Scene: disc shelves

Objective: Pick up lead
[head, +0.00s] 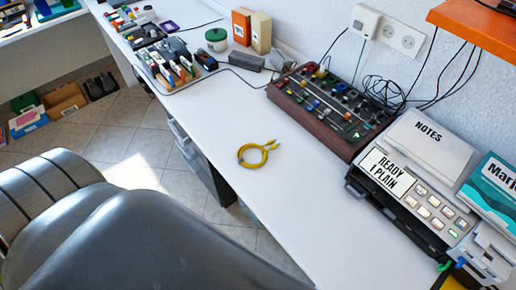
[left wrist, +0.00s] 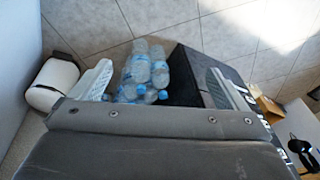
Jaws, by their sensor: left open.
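The lead (head: 257,153) is a yellow cable lying in a small loop on the white desk, in the middle of the head view. Its two ends point to the right. My left gripper (left wrist: 158,68) shows in the left wrist view with its two pale ridged fingers wide apart and nothing between them. It is over the floor side, away from the lead, which is not in that view. My right gripper is in neither view.
The white desk (head: 215,117) is clear around the lead. A mixer-like panel (head: 325,108) and a printer (head: 410,190) stand to its right. Water bottles (left wrist: 145,70) and a dark box (left wrist: 188,75) lie below my left gripper.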

